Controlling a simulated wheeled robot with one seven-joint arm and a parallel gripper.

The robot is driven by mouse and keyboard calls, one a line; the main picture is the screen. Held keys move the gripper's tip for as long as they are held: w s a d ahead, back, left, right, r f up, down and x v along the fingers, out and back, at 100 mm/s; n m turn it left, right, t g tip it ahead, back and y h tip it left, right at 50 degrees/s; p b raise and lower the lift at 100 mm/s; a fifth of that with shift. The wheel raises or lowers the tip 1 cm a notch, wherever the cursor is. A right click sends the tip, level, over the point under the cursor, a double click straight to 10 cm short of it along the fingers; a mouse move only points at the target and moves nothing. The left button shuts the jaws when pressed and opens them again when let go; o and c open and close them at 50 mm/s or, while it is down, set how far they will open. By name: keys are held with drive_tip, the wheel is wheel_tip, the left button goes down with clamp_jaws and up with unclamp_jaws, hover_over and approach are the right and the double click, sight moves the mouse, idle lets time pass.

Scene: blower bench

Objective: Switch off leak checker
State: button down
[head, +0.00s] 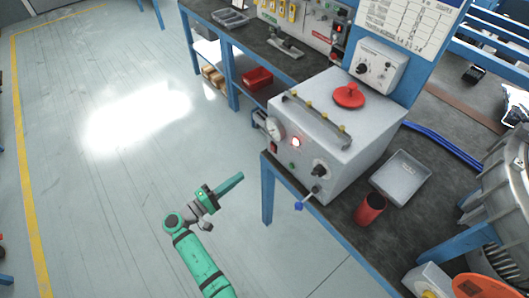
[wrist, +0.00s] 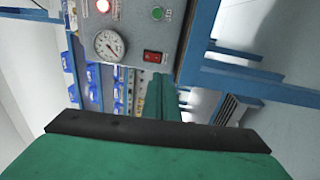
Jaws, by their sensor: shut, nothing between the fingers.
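The leak checker appears to be the pale grey box (head: 318,112) on the bench; I cannot read a label on it. Its front has a gauge (head: 275,128), a lit red lamp (head: 296,142), a black knob (head: 319,170) and a small red rocker switch (head: 273,148). In the wrist view the red rocker switch (wrist: 152,56) sits right of the gauge (wrist: 110,44), with the lit lamp (wrist: 103,6) and a green button (wrist: 158,13) above. My gripper (head: 241,176) is shut and empty, in front of the bench, apart from the box. Its finger (wrist: 158,95) points toward the switch area.
A blue-handled lever (head: 300,205) juts from the box front. A red cup (head: 369,208) and a grey tray (head: 402,177) stand right of the box. A blue bench leg (head: 267,200) is close to my gripper. The floor at left is clear.

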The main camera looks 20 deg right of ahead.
sight(272, 146)
drive_tip(key=shift+w+a+r+m+h, duration=0.1)
drive_tip(key=shift+w+r+m+h, duration=0.1)
drive_tip(key=shift+r, duration=0.4)
drive_tip(key=shift+w+a+r+m+h, duration=0.1)
drive_tip(key=shift+w+r+h, duration=0.1)
drive_tip(key=shift+r, duration=0.35)
drive_tip(key=x, duration=1.4)
drive_tip(key=shift+s+f, duration=0.1)
drive_tip(key=shift+s, duration=0.1)
drive_tip(key=shift+w+d+r, duration=0.1)
drive_tip(key=shift+d+r, duration=0.15)
drive_tip(key=shift+d, duration=0.15)
drive_tip(key=r+v, duration=0.3)
drive_tip(key=v, duration=1.1)
drive_tip(key=shift+a, duration=0.3)
